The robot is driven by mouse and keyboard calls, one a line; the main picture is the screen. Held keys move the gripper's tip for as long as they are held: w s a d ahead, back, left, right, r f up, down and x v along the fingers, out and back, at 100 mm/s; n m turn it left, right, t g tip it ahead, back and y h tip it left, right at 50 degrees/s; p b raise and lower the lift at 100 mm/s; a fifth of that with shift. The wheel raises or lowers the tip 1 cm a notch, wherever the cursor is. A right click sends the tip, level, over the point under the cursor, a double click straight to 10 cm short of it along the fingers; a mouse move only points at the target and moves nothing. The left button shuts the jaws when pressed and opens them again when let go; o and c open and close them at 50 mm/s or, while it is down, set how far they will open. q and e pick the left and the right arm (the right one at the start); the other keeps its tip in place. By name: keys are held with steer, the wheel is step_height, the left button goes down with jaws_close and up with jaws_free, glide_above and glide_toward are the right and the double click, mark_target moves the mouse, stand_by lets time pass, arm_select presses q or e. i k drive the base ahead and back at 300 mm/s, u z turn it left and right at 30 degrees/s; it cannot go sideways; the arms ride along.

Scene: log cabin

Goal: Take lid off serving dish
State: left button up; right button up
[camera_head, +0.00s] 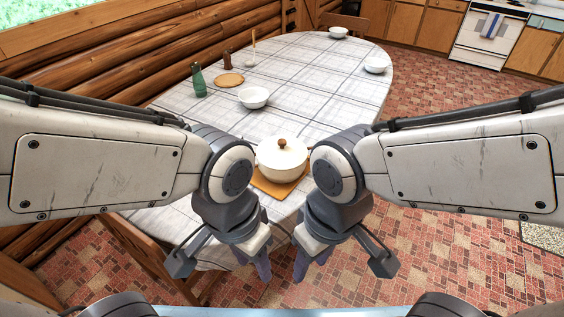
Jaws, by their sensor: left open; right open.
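The serving dish (283,172) is a white round pot on an orange-brown mat (272,189) near the close end of the table. Its white lid (279,151) is on it, with a round brown knob on top. My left gripper (265,274) and my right gripper (299,274) hang side by side, nearer to me than the dish and close to the table's near edge. Both are open, with nothing seen in them.
The table (313,72) has a checked cloth. A white bowl (253,97), green bottle (198,81), brown shaker (227,60) and round wooden board (229,80) stand beyond the dish. Bowls (376,66) (338,33) sit at the far side. A wooden chair (150,254) is at the lower left.

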mark_target(278, 153)
steer(key=u, duration=0.1)
steer(key=k, duration=0.45)
steer(key=z, duration=1.25)
steer(key=i, duration=0.85)
steer(key=z, duration=0.6)
steer(key=i, duration=0.8)
steer(key=u, duration=0.55)
steer(key=i, duration=0.65)
steer(key=u, duration=1.2)
steer(key=i, duration=0.4)
steer(key=u, duration=0.35)
